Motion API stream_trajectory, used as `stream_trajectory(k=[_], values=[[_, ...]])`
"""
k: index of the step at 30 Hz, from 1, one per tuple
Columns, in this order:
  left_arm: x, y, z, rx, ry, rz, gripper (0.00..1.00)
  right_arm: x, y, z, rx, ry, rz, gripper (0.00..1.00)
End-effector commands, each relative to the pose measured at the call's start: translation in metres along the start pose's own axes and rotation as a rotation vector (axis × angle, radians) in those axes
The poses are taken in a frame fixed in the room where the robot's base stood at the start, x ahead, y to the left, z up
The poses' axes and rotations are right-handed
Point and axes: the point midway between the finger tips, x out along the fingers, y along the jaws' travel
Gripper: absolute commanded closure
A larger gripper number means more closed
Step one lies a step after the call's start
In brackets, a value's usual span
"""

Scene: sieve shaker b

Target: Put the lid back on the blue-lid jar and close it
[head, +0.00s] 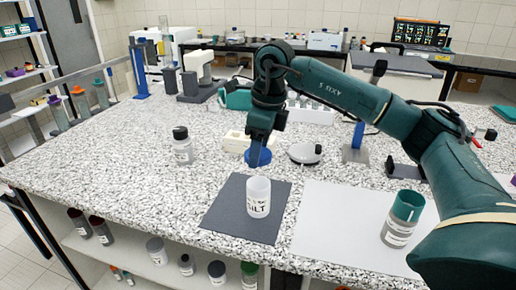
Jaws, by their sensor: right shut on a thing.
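My right gripper (257,148) comes down from above and is shut on the blue lid (259,158). The lid is above and behind the jar in the picture, apart from its rim. The fingertips are small and partly merge with the lid. My left gripper is not in view.
A jar with a green top (399,226) stands on a white sheet (333,228) at the right. A black-capped bottle (182,150) stands left. A cream box (237,141) and a white dish (305,154) sit close to the lid.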

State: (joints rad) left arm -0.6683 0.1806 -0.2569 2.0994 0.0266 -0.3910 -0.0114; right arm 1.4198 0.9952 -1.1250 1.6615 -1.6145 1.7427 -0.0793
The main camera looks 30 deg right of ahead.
Motion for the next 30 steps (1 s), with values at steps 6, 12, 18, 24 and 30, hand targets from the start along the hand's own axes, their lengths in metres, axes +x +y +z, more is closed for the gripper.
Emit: stream_trajectory(k=[6,12,18,24,30], values=[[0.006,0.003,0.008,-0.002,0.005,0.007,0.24,0.014,0.000,-0.003,0.001,0.000,0.000,0.67],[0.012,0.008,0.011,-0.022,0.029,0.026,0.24,0.035,0.000,-0.006,0.001,0.000,0.000,0.67],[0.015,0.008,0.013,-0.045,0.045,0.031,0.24,0.052,0.000,-0.008,0.000,0.001,0.001,0.67],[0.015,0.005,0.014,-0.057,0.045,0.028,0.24,0.055,0.000,-0.008,0.000,0.000,0.000,0.67],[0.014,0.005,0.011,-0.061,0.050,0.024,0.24,0.055,0.000,-0.008,0.000,0.000,0.000,0.67]])
